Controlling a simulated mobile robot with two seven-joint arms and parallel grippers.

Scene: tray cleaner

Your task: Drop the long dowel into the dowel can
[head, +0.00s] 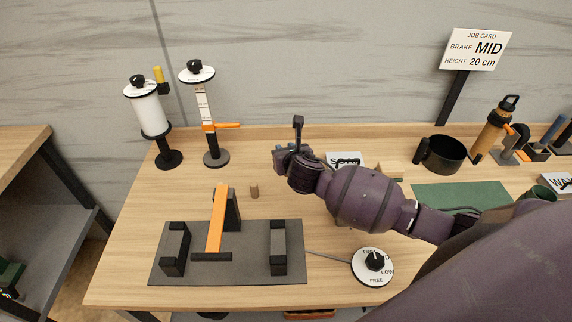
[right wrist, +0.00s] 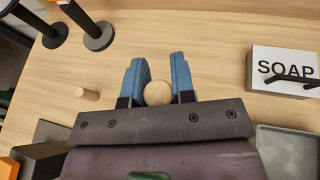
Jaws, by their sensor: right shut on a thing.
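My right gripper (head: 292,143) is above the middle of the table in the head view. In the right wrist view its blue fingers (right wrist: 155,78) are shut on a dowel (right wrist: 158,93), whose round pale wooden end faces the camera. Its length cannot be seen, and the gripper hides it in the head view. A short wooden dowel (head: 254,190) stands upright on the table, apart from the gripper; it also shows in the right wrist view (right wrist: 87,94). No can is marked for dowels; a black cup with a handle (head: 444,154) stands at the back right. My left gripper is out of view.
A grey fixture plate (head: 215,269) with black blocks and an orange bar lies front left. Two stands (head: 153,115) (head: 205,105) are at the back left. A dial (head: 374,265) lies in front. The SOAP box (right wrist: 285,72) is right of the gripper. A green mat (head: 440,197) lies right.

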